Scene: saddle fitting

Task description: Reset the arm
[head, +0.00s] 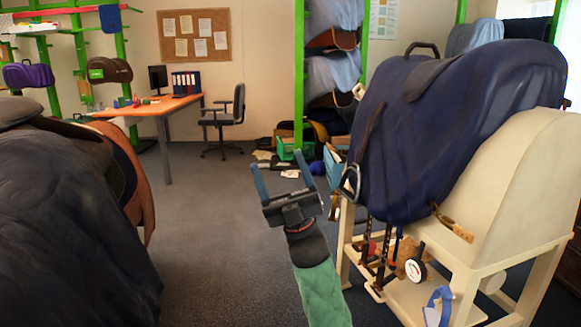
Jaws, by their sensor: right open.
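My right gripper (282,172) is in the lower middle of the head view, at the end of my green-sleeved arm. Its two blue fingers stand wide apart with nothing between them. It is held above the grey carpet, left of the saddle stand, and looks clear of it. My left gripper is not in view. A saddle under a dark blue cover (455,125) sits on the cream wooden stand (530,185) at the right. A metal stirrup (351,183) hangs at the cover's left edge.
Brushes, a round dial gauge (415,269) and a blue strap (437,306) are on the stand's lower part. A dark covered saddle (65,220) fills the left foreground. An orange desk (155,107) and an office chair (224,120) stand behind. Carpet between is open.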

